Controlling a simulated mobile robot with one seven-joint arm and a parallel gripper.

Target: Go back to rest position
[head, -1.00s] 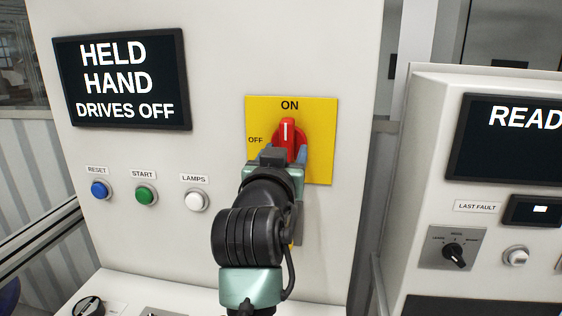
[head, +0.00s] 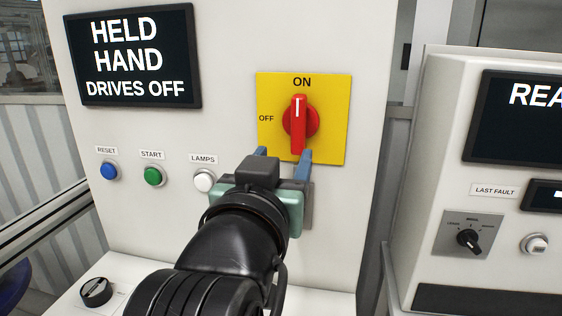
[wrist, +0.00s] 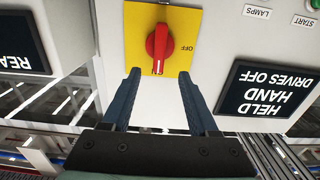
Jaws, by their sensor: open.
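My gripper (head: 283,158) is open and empty, its two blue fingers apart below the red rotary switch (head: 300,122) in the head view. The switch sits on a yellow plate (head: 335,135) and its handle stands upright, with its white mark toward ON. In the wrist view the red switch (wrist: 159,48) appears upside down beyond the open fingers (wrist: 163,80). The fingers look clear of the handle. My arm comes up from the bottom of the head view.
A display (head: 135,60) reads HELD HAND DRIVES OFF. Blue (head: 109,171), green (head: 153,176) and white (head: 204,181) buttons sit left of my gripper. A black knob (head: 96,291) is on the ledge below. A second cabinet (head: 440,140) stands at right.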

